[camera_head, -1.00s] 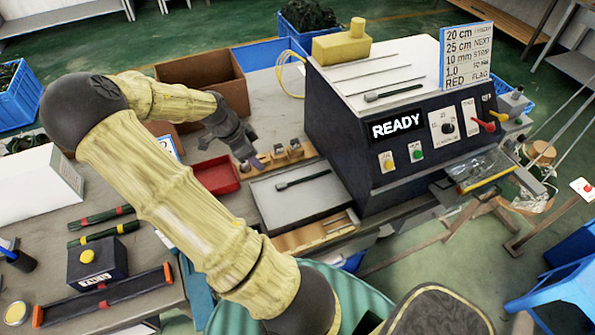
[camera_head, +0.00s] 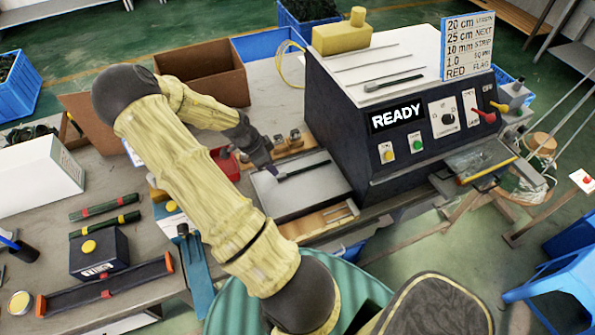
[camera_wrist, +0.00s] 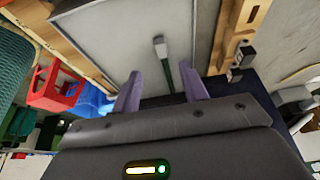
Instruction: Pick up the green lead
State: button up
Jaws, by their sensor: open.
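A thin dark lead (camera_head: 304,170) lies on the grey tray (camera_head: 318,199) in front of the machine. In the wrist view the lead (camera_wrist: 168,76) looks green, with a pale grey end piece, and runs back between the fingers. My gripper (camera_head: 271,171) is at the left end of the lead. In the wrist view my gripper (camera_wrist: 159,72) is open, its two purple fingers apart on either side of the lead. I cannot tell how high the fingers are above the tray. The lead's near end is hidden by the gripper body.
The black machine (camera_head: 340,130) reading READY stands right behind the tray. Another dark lead (camera_head: 394,83) lies on its top. A red bin (camera_head: 228,165) is left of the tray, partly behind my arm. Two green banded sticks (camera_head: 104,207) and a black box (camera_head: 99,252) are at the left.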

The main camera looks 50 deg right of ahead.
aim_at(282, 175)
jog(key=shift+x, duration=1.2)
jog(key=shift+p+x, duration=0.65)
jog(key=shift+x, duration=1.95)
jog(key=shift+w, duration=0.1)
jog(key=shift+d, duration=0.1)
grip_shut()
